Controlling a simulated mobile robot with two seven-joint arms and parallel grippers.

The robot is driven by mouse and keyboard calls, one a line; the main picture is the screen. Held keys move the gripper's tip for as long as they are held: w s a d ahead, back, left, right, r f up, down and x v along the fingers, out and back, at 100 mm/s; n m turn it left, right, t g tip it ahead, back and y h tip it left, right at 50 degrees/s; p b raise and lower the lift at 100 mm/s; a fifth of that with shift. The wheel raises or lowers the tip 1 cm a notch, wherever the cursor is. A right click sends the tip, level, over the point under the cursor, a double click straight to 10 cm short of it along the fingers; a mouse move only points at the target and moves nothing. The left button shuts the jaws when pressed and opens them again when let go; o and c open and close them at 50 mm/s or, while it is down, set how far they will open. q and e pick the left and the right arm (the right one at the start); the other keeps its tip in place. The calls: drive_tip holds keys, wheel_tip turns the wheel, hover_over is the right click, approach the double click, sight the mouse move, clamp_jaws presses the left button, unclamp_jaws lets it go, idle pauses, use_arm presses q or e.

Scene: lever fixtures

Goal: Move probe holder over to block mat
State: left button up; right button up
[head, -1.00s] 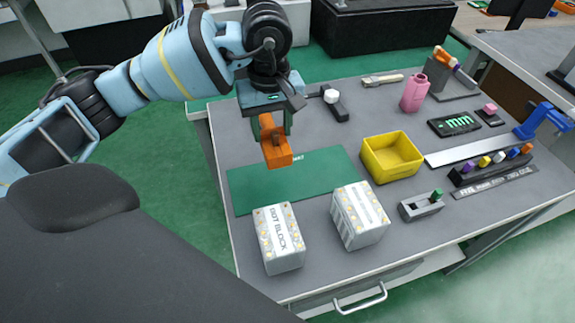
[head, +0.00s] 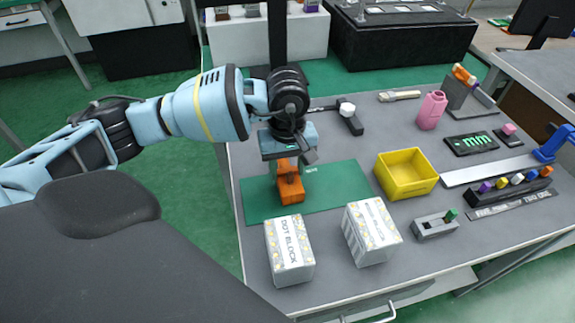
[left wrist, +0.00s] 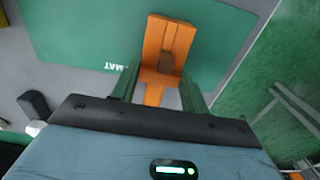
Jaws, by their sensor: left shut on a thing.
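The orange probe holder (head: 290,188) is held in my left gripper (head: 285,165), over the left-middle part of the green block mat (head: 335,184) in the head view. In the left wrist view the orange holder (left wrist: 168,42) sits between the two green fingers of the left gripper (left wrist: 162,88), with the mat (left wrist: 90,30) behind it. I cannot tell for sure whether the holder touches the mat. Part of the mat is hidden by the gripper and holder. My right gripper is not in view.
Two white dot blocks (head: 289,250) (head: 371,232) stand at the mat's front edge. A yellow bin (head: 406,174) stands to its right, a grey lever fixture (head: 435,225) nearer the front. A black tool with a white head (head: 349,117) lies behind the mat. The mat's right part is bare.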

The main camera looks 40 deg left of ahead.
use_arm(q)
drive_tip(key=shift+f, duration=0.2)
drive_tip(key=o, duration=1.1)
drive_tip(key=shift+r, duration=0.1)
drive_tip(key=shift+c, duration=0.2)
drive_tip(key=shift+r, duration=0.1)
wheel_tip(320, 180, up, 12)
